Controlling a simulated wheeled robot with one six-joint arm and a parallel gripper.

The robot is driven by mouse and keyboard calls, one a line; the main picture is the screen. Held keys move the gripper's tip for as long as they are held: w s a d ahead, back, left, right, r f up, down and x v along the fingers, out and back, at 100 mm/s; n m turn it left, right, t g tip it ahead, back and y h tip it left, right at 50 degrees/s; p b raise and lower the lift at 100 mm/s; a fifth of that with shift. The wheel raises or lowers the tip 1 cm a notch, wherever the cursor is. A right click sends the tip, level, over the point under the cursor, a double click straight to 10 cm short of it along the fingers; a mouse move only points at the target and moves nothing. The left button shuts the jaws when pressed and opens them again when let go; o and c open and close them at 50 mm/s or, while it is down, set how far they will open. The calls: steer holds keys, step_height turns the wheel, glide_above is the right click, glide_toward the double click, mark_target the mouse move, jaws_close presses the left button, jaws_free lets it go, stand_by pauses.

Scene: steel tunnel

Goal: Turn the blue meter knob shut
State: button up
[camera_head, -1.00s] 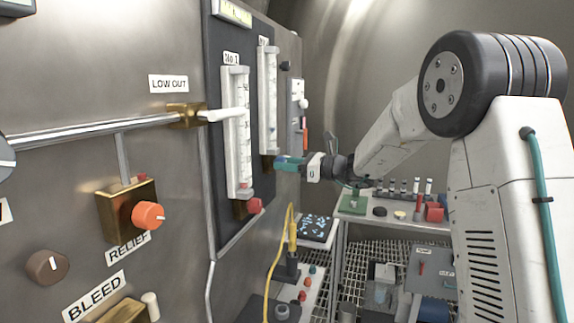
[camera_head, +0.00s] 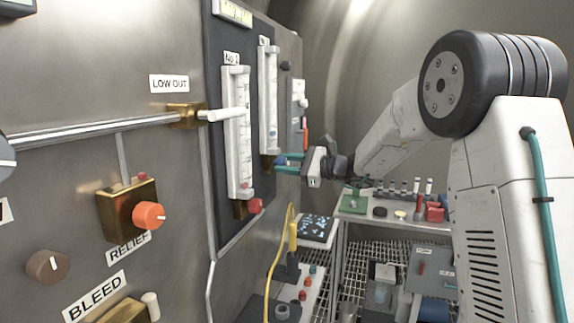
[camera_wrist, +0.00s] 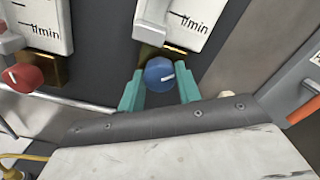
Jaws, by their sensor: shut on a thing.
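The blue meter knob (camera_wrist: 158,74) sits below the right-hand flow meter (camera_wrist: 180,27) in the wrist view, on a brass block. Its white mark lies nearly level, pointing right. My gripper (camera_wrist: 160,84) has one teal finger on each side of the knob and is shut on it. The blue knob is not clear there.
A red knob (camera_wrist: 25,76) sits under the neighbouring No 1 meter (camera_head: 237,130). A yellow cable (camera_head: 276,255) hangs below the panel. A bench with vials and a red box (camera_head: 434,212) stands behind. An orange item (camera_wrist: 303,113) is right of the knob.

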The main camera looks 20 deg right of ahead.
steer(key=n, duration=0.4)
steer(key=shift+n, duration=0.4)
steer(key=n, duration=0.4)
steer(key=shift+n, duration=0.3)
steer(key=shift+f, duration=0.1)
steer(key=o, duration=1)
steer(key=v, duration=0.8)
